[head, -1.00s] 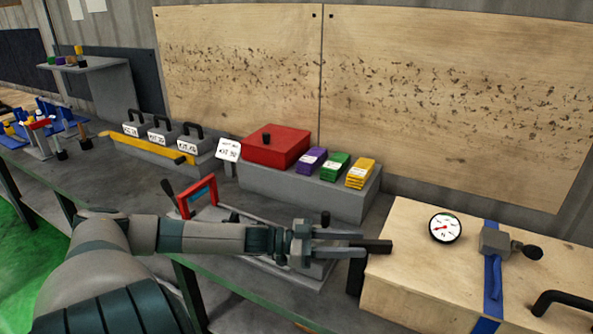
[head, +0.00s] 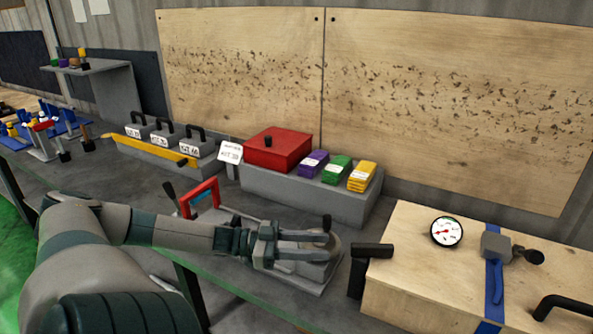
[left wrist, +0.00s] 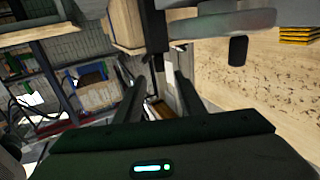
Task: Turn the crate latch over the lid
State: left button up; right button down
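The wooden crate (head: 425,280) stands at the lower right with its flat lid on top. Its black latch (head: 373,250) is at the left edge. The latch's bar points right over the lid's edge, above a dark upright part. My left gripper (head: 327,246) is just left of the latch, apart from it, over a grey fixture. Its two fingers are spread with nothing between them. The fingers also show apart in the left wrist view (left wrist: 160,90). My right gripper is in no view.
A pressure gauge (head: 446,232), a blue strap (head: 494,285) with a grey buckle and a black handle (head: 565,306) are on the crate. A red box (head: 278,150) and coloured packs stand on a grey block behind. A red-handled fixture (head: 203,195) is near my forearm.

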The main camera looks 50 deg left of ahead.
pick_arm(q)
jog(key=shift+p+v, duration=0.55)
jog(key=shift+v, duration=1.8)
jog(key=shift+c, duration=0.2)
